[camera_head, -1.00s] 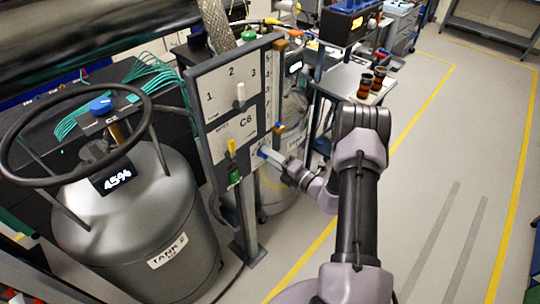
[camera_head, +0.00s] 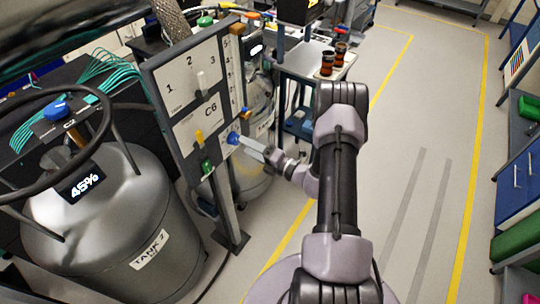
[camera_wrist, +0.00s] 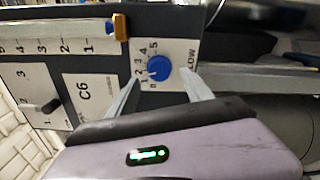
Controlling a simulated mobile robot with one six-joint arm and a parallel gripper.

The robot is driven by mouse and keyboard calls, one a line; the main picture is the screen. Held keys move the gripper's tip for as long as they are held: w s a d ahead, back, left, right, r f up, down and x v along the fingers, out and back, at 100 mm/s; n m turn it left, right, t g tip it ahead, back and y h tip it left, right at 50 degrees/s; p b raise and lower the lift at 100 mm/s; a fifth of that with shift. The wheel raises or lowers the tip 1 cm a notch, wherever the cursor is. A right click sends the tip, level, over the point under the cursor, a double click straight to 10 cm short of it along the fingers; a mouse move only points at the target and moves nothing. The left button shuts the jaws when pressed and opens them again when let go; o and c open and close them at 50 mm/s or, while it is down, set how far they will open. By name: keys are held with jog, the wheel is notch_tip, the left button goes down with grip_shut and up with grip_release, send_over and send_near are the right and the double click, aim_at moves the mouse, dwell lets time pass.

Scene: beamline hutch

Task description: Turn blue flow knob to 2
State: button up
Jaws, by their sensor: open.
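The blue flow knob (camera_wrist: 158,67) is on a white plate marked 0 to 5 with a partly covered "FLOW" label, in the wrist view. Its exact pointer setting is too small to read surely. The knob also shows at the lower right of the C6 panel (camera_head: 212,108) in the head view (camera_head: 233,138). My gripper (camera_wrist: 160,75) is open, with one finger to each side of the knob and visible space between the fingers and it. In the head view, my gripper (camera_head: 250,145) reaches the panel from the right, its tips close to the knob.
Tank 2 (camera_head: 110,215) stands left. A cart with two brown jars (camera_head: 334,60) is behind. The floor at right is clear.

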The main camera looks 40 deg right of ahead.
jog(key=p+v, duration=0.1)
jog(key=v, duration=1.2)
jog(key=shift+s, duration=0.2)
jog(key=w+a+r+n+g+y+b, duration=0.2)
jog(key=a+r+n+g+y, duration=0.55)
jog(key=a+n, duration=0.6)
jog(key=s+a+r+n+g+h+b, duration=0.1)
jog(key=s+a+r+n+g+h, duration=0.1)
jog(key=s+a+r+n+g, duration=0.25)
jog(key=s+a+r+n+g+h, duration=0.1)
jog(key=a+r+n+g, duration=0.15)
jog(key=a+n, duration=0.35)
jog(key=s+a+r+n+t+h+b, duration=0.1)
jog(key=s+r+n+h, duration=0.2)
jog(key=n, duration=0.6)
jog(key=s+a+r+n+t+h+b, duration=0.1)
jog(key=s+r+n+t+h+b, duration=0.1)
jog(key=s+r+n+h, duration=0.2)
jog(key=s+n+h, duration=0.1)
jog(key=s+n, duration=0.2)
jog(key=n, duration=0.2)
jog(key=shift+s+r+n+h, duration=0.15)
jog(key=shift+s+n+h, duration=0.2)
jog(key=shift+s+n, duration=0.05)
